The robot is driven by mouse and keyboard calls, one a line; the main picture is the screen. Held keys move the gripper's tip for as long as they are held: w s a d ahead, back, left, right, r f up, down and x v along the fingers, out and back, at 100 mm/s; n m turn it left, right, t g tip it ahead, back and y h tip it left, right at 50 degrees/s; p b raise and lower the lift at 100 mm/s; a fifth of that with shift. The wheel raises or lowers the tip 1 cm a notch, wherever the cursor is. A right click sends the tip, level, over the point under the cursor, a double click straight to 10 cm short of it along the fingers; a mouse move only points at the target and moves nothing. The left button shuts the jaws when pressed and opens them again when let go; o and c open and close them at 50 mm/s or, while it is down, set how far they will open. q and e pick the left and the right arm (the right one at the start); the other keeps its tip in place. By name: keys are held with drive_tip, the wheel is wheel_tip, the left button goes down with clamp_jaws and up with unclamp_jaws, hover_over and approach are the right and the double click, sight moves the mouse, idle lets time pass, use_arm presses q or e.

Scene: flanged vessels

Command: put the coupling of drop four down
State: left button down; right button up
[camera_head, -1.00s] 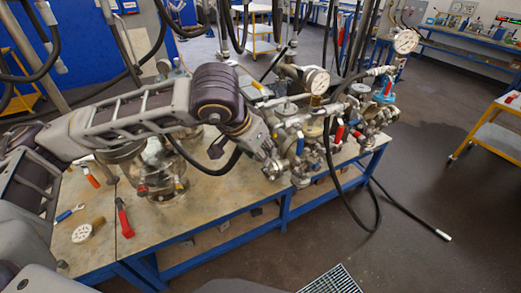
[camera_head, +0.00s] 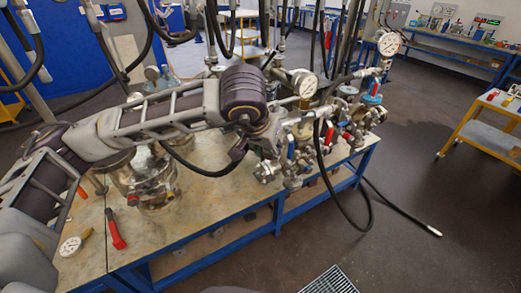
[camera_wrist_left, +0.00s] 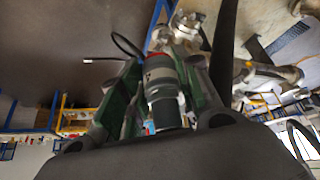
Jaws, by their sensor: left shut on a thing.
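My left gripper (camera_wrist_left: 160,85) is shut on a cylindrical coupling (camera_wrist_left: 163,88) in the left wrist view. The coupling is dark and grey with a red band at its far end, and it lies between the two greenish finger pads. Metal fittings (camera_wrist_left: 185,30) show just beyond its far end; I cannot tell whether it touches them. In the head view my left arm reaches from the left to the flanged vessel fittings (camera_head: 300,150) at the bench's right end. The fingers and held coupling cannot be made out there. My right gripper is not in view.
Pressure gauges (camera_head: 305,84) rise above the fittings. A black hose (camera_head: 400,208) trails onto the floor. A yellow cart (camera_head: 482,130) stands at right.

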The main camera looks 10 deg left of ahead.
use_arm(q)
drive_tip(key=w+d+n+y, duration=0.1)
drive_tip(key=w+d+n, duration=0.2)
drive_tip(key=w+d, duration=0.3)
drive_tip(key=shift+d+y, duration=0.3)
drive_tip(key=shift+d, duration=0.35)
idle(0.4)
